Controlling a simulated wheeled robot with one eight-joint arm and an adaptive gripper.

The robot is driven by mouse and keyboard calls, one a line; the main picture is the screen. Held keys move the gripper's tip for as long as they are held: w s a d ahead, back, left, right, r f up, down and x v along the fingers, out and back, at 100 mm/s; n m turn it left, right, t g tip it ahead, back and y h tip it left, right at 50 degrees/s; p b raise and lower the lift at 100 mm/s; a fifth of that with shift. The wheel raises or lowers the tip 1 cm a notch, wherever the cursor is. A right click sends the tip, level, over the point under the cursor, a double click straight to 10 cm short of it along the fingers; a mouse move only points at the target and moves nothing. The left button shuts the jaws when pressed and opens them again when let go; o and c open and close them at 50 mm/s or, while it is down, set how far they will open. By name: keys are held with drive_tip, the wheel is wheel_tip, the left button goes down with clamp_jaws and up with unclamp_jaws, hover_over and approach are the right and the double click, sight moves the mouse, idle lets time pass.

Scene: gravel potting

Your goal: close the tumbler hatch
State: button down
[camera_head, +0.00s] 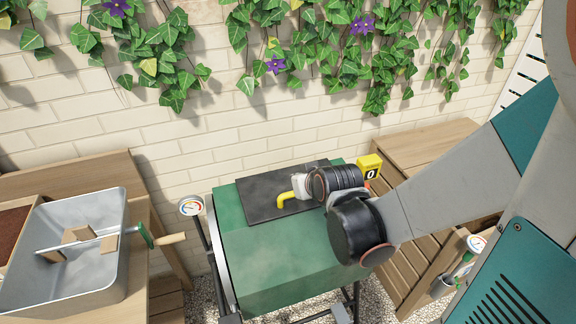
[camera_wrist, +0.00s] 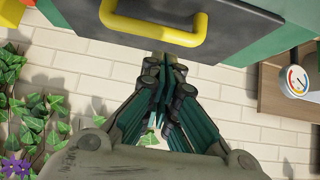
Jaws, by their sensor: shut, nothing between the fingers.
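The green tumbler (camera_head: 285,255) stands in the middle on a dark frame. Its dark grey hatch panel (camera_head: 255,200) lies at the top rear of the drum and appears flat; I cannot tell whether its edge is fully seated. A yellow handle (camera_head: 285,197) sits on the panel. The wrist view shows the panel (camera_wrist: 90,22) and the handle (camera_wrist: 155,36) at the top edge. My gripper (camera_wrist: 168,72) is shut and empty, its fingertips just below the handle in that view; contact is unclear. In the head view the fingers are mostly hidden by my wrist.
A yellow counter (camera_head: 369,167) reading 0 is right of my wrist. A dial gauge (camera_head: 190,207) stands left of the drum. An ivy-hung brick wall (camera_head: 190,130) closes the back.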

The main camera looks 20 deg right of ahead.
sight(299, 213)
drive_tip(key=s+f+b, duration=0.1)
drive_tip(key=f+b, duration=0.1)
drive_tip(key=s+f+b, duration=0.1)
drive_tip(key=f+b, duration=0.1)
drive_tip(key=f, duration=0.1)
drive_tip(key=s+f+b, duration=0.1)
drive_tip(key=f+b, duration=0.1)
drive_tip(key=f, duration=0.1)
drive_tip(key=shift+s+f+b, duration=0.1)
drive_tip(key=shift+f+b, duration=0.6)
drive_tip(key=shift+b, duration=0.05)
